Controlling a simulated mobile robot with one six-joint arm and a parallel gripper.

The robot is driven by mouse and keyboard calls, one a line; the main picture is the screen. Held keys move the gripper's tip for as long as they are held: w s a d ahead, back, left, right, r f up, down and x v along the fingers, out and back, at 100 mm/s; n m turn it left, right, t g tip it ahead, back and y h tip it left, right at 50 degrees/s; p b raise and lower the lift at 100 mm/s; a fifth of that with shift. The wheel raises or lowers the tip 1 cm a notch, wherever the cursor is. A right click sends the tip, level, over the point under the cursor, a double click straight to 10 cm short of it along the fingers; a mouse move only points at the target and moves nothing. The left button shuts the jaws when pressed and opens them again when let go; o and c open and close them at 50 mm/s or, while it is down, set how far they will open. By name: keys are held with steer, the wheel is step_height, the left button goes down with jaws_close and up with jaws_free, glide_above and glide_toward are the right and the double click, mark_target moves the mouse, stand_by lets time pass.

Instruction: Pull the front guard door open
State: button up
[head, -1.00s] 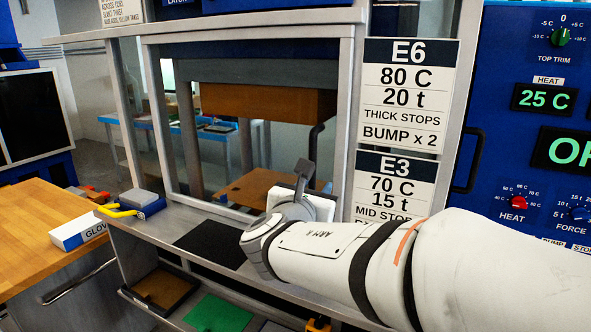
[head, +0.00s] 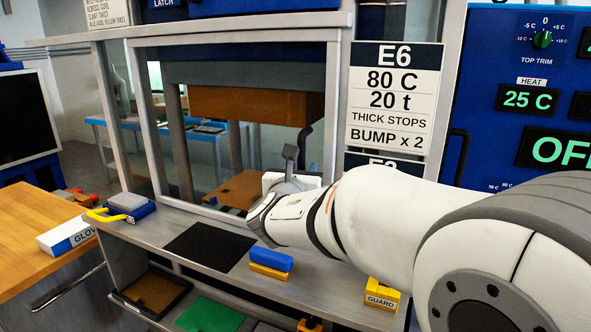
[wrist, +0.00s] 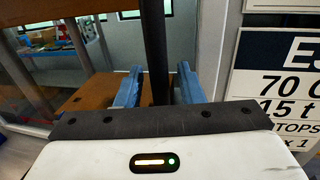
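The front guard door (head: 150,130) is a clear panel in a grey metal frame on the press. It looks closed in the head view, though its right edge is partly hidden by my arm. Its dark handle (head: 303,147) is a vertical bar near the door's right side. In the wrist view the black handle bar (wrist: 156,45) stands upright between the two blue fingers of my gripper (wrist: 158,82). The fingers are apart, with what looks like a narrow gap on each side of the bar. In the head view the fingertips are mostly hidden behind the gripper body.
A wooden bench (head: 35,230) is at left. Signs and a blue control panel (head: 480,130) are at right.

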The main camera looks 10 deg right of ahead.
steer(key=shift+c, duration=0.4)
jaws_close()
